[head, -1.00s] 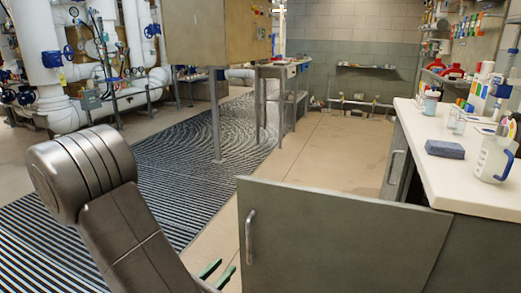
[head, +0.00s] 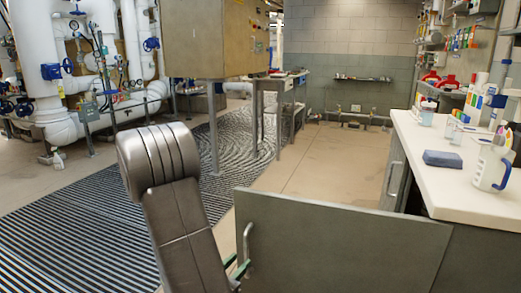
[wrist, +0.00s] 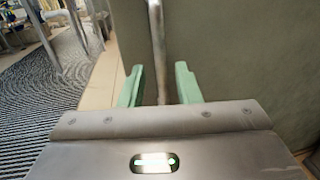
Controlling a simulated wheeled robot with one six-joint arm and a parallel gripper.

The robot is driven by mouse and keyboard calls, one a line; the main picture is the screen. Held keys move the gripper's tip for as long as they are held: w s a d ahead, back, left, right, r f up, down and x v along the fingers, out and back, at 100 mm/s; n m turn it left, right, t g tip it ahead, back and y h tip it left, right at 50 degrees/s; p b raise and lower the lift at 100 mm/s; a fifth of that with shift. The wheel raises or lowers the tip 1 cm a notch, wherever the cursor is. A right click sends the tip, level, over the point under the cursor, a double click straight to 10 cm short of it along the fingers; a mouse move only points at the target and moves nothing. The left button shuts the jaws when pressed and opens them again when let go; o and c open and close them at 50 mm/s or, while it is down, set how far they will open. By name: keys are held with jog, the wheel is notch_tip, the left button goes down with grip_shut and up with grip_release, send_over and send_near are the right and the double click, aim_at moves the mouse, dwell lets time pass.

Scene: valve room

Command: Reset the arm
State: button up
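My arm stands in the left half of the head view, bent at a thick dark grey joint, its lower link slanting down to the right. My gripper (head: 238,265) is low beside the grey cabinet door, mostly hidden behind my arm in the head view. In the wrist view my gripper (wrist: 159,75) shows two green fingers spread apart. The metal bar handle (wrist: 157,45) of the door runs between them, with gaps on both sides, so the fingers are not shut on it. The handle (head: 247,243) also shows in the head view at the door's left edge.
The grey door (head: 340,245) stands open across the lower right, below a white counter (head: 420,150) with a blue sponge (head: 443,159) and a white jug (head: 490,168). A striped floor mat (head: 80,225) lies left. White pipes (head: 38,60) stand behind it.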

aim_at(245, 255)
jog(key=shift+w+d, duration=0.25)
jog(key=shift+w, duration=0.15)
jog(key=shift+p+v, duration=0.55)
jog(key=shift+v, duration=4.45)
jog(key=shift+b+x, duration=0.75)
jog(key=shift+x, duration=6.15)
jog(key=shift+w, duration=0.2)
jog(key=shift+d, duration=0.15)
